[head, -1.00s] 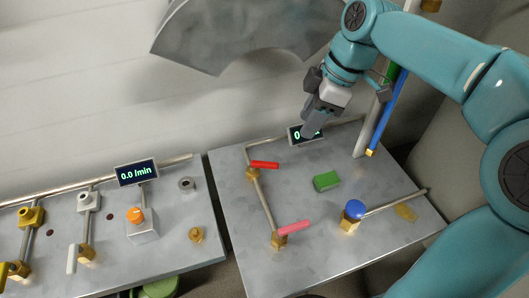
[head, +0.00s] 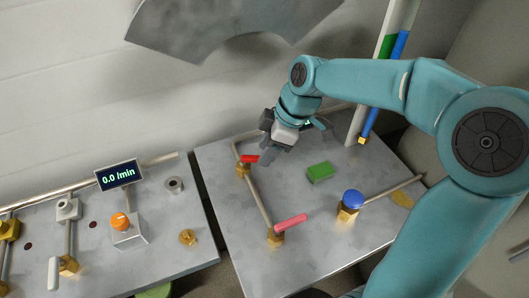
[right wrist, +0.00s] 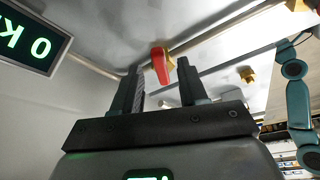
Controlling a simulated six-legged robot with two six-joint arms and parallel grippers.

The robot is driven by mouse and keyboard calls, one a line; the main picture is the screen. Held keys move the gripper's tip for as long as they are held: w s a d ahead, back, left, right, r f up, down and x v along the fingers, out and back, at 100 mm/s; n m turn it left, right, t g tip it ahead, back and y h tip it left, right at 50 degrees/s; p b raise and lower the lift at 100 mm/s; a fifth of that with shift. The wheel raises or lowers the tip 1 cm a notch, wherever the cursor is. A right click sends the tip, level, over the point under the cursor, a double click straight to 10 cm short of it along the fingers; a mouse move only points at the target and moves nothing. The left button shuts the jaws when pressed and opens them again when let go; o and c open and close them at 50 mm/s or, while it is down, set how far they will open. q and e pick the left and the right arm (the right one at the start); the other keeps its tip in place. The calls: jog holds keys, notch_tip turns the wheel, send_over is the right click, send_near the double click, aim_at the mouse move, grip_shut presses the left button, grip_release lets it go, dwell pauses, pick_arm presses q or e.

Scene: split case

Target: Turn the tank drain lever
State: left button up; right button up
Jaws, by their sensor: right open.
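Two levers stand on the right-hand metal panel: a red one (head: 249,158) on a brass valve at the back left, and a pink one (head: 291,223) on a brass valve near the front. I cannot tell from any label which is the tank drain lever. My right gripper (head: 268,152) is open and empty, just beside and above the red lever. In the right wrist view, the red lever (right wrist: 160,66) shows between the two spread fingers of that gripper (right wrist: 158,72), and seems to lie beyond the tips. My left gripper is not in view.
A green block (head: 320,172) and a blue knob (head: 352,199) on a brass valve are on the same panel. The left panel holds a display reading 0.0 /min (head: 119,175) and an orange knob (head: 120,221).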

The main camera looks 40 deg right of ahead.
jog(key=shift+w+a+f, duration=0.15)
jog(key=shift+a+f, duration=0.05)
jog(key=shift+f, duration=0.4)
grip_shut()
jog(key=shift+w+d+n+g, duration=0.3)
jog(key=shift+w+n, duration=0.1)
jog(key=shift+n, duration=0.5)
jog(key=n, duration=0.1)
jog(key=w+n, duration=0.1)
jog(key=n+g, duration=0.1)
jog(key=shift+w+d+n+y+p, duration=0.25)
jog(key=shift+n+y+p, duration=0.1)
jog(key=shift+n+y, duration=0.05)
grip_release()
